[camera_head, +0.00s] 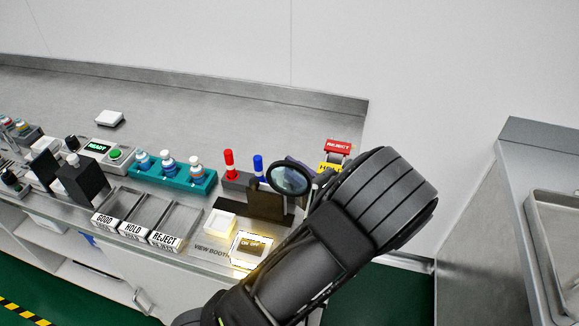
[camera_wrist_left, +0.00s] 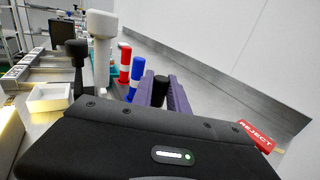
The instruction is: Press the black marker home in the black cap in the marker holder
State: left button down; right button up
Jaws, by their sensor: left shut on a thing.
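The marker holder (camera_head: 237,181) is a dark block on the bench with a red marker (camera_head: 229,162) and a blue marker (camera_head: 259,166) upright in it. Both also show in the left wrist view, the red one (camera_wrist_left: 124,64) beyond the blue one (camera_wrist_left: 136,80). My left gripper (camera_wrist_left: 163,96) has purple fingers, shut on the black marker (camera_wrist_left: 160,86), just on the near side of the blue one. In the head view my left arm and a round lens hide the black marker and most of the gripper. The black cap is hidden, so I cannot tell how the marker sits in it. My right gripper is not in view.
The round lens (camera_head: 289,178) stands close to my left wrist. A dark panel (camera_head: 264,206) and a lit box (camera_head: 250,248) stand nearer the front. Red REJECT (camera_head: 338,146) and yellow HOLD (camera_head: 329,168) signs are behind. A teal rack (camera_head: 173,178) and labelled bins (camera_head: 175,219) lie left.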

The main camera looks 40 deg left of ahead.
pick_arm(q)
jog(key=c, duration=1.2)
grip_release()
jog(key=shift+c, duration=0.2)
jog(key=s+d+b, duration=0.1)
jog(key=d, duration=0.6)
jog(key=shift+s+d, duration=0.25)
jog(key=shift+d, duration=0.1)
jog(key=shift+f, duration=0.1)
